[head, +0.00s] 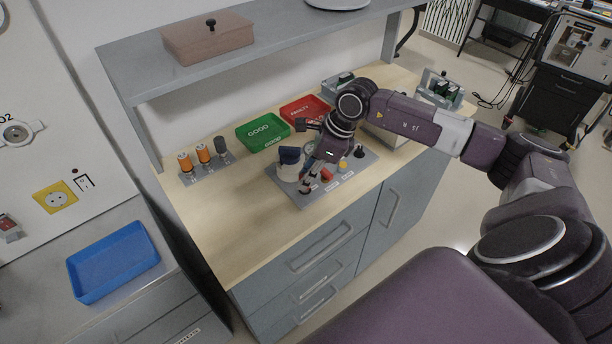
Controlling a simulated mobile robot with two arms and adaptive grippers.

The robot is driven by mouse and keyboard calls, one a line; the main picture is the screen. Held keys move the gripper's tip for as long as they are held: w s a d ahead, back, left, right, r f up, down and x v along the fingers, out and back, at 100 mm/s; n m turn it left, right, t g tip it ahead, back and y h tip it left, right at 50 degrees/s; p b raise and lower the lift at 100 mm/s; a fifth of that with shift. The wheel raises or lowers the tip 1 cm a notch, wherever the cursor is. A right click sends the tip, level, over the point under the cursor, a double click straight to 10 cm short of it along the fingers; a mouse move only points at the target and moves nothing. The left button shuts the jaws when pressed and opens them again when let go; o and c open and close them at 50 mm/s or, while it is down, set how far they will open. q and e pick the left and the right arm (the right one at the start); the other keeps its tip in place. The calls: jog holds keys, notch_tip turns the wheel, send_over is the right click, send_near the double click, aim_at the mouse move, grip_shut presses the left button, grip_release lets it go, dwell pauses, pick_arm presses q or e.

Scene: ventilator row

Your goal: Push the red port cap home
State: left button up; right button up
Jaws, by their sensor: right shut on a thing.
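A small red piece (327,175), which looks like the red port cap, shows on a grey fixture plate (337,184) on the wooden bench. I cannot tell how far it is seated. My right gripper (309,181) reaches down over the plate, just left of the red piece. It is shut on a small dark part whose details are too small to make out. The gripper and wrist hide part of the plate. My left gripper is not in view.
A white cylinder with a dark blue top (289,166) stands left of the gripper. A yellow piece (343,163) and a black knob (360,152) are to the right. Green (263,132) and red (304,110) trays lie behind. The bench's front left is clear.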

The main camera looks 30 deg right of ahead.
jog(key=shift+f+b, duration=0.6)
jog(key=shift+f, duration=0.05)
dwell(0.8)
jog(key=o, duration=0.9)
jog(key=shift+c, duration=0.2)
jog(key=shift+r, duration=0.1)
jog(key=shift+r+p, duration=1.8)
jog(key=shift+r, duration=1.7)
